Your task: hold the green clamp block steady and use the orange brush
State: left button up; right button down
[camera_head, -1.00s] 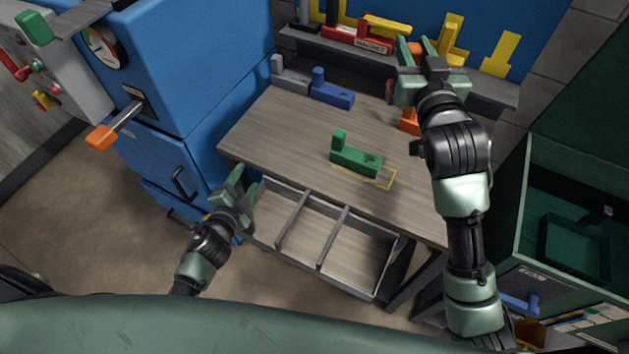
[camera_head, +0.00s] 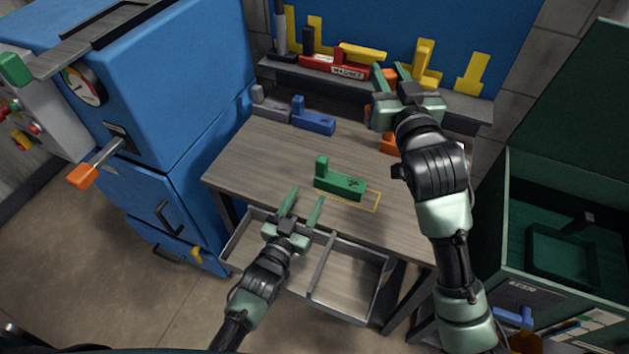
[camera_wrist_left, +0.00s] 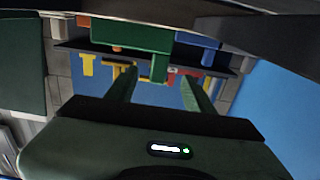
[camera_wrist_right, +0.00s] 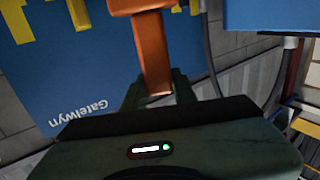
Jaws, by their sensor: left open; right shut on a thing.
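The green clamp block (camera_head: 340,187) sits on the wooden table, its upright post at its left end, partly over a yellow outline (camera_head: 376,203). My left gripper (camera_head: 306,200) is open at the table's front edge, just short of the block. In the left wrist view the block (camera_wrist_left: 130,38) appears upside down, with its post in line with the gap between my open fingers (camera_wrist_left: 160,85). My right gripper (camera_head: 395,82) is raised over the table's back right. In the right wrist view it is shut on the orange brush (camera_wrist_right: 153,55); in the head view the brush is mostly hidden.
A blue block (camera_head: 313,118) and a grey block (camera_head: 270,104) stand at the table's back left. An orange block (camera_head: 389,144) is partly behind my right arm. A blue machine (camera_head: 190,80) is left, a green cabinet (camera_head: 505,210) right. An open divided drawer (camera_head: 370,284) is in front.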

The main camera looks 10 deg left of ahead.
aim_at(320, 174)
pick_arm(q)
jog(key=x, duration=0.9)
jog(key=shift+w+f, duration=0.1)
jog(key=shift+f, duration=0.05)
pick_arm(e)
jog(key=shift+w, duration=0.1)
pick_arm(q)
jog(key=shift+c, duration=0.3)
grip_shut()
pick_arm(e)
notch_tip(320, 174, down, 15)
jog(key=w+a+m+h, duration=0.1)
jog(key=a+m+h, duration=0.1)
jog(key=m+h, duration=0.4)
jog(key=shift+w+a+f+h, duration=0.15)
jog(key=shift+a+f+h, duration=0.05)
jog(key=shift+h, duration=1.5)
jog(key=shift+w, duration=0.1)
